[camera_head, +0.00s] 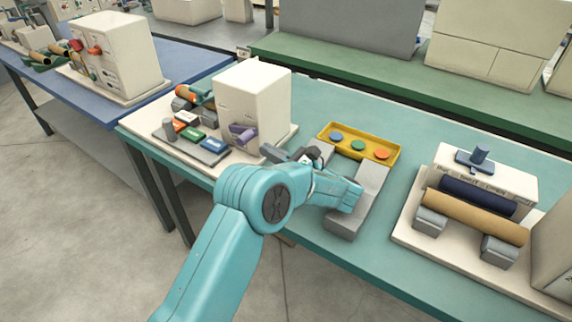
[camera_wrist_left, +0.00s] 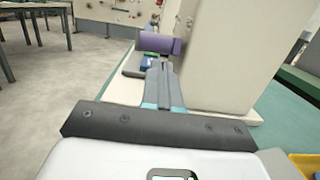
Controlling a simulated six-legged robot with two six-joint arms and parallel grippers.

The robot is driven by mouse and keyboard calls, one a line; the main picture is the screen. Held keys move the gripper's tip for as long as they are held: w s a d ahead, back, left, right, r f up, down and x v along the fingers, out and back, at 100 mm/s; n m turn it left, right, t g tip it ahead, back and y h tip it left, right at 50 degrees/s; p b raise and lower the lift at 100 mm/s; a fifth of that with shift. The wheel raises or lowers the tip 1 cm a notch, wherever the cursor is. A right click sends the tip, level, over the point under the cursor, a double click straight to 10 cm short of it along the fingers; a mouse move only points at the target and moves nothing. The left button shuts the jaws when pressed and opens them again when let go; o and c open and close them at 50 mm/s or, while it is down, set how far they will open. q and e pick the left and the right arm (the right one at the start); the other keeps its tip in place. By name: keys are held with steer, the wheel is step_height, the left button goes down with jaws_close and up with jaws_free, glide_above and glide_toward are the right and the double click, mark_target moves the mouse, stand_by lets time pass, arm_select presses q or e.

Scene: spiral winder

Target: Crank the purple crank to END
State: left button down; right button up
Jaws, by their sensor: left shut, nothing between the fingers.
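The purple crank (camera_head: 243,132) sticks out low on the front of a white box-shaped machine (camera_head: 253,95). It also shows in the left wrist view (camera_wrist_left: 160,43) as a purple cylinder just beyond the fingertips. My left gripper (camera_head: 272,152) is shut and empty, to the right of the crank and pointing at it. In the left wrist view my shut fingers (camera_wrist_left: 158,72) lie below the crank, apparently without holding it. I cannot make out an END mark. My right gripper is not in view.
Coloured blocks (camera_head: 196,134) sit on the machine's base left of the crank. A yellow tray (camera_head: 327,131) with coloured discs stands to the right, behind a grey block (camera_head: 345,222). A roller unit (camera_head: 475,215) is at far right. Floor space is clear in front.

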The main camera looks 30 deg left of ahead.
mark_target(252, 137)
arm_select(q)
steer(key=a, duration=0.2)
steer(key=shift+w+a+r, duration=0.15)
steer(key=shift+w+a, duration=0.05)
steer(key=shift+a, duration=0.15)
steer(key=r+p, duration=0.1)
steer(key=r+h+p, duration=0.1)
steer(key=p, duration=0.1)
steer(key=shift+a, duration=0.25)
steer(key=shift+r+h, duration=0.1)
steer(key=shift+h, duration=0.4)
steer(key=shift+f, duration=0.25)
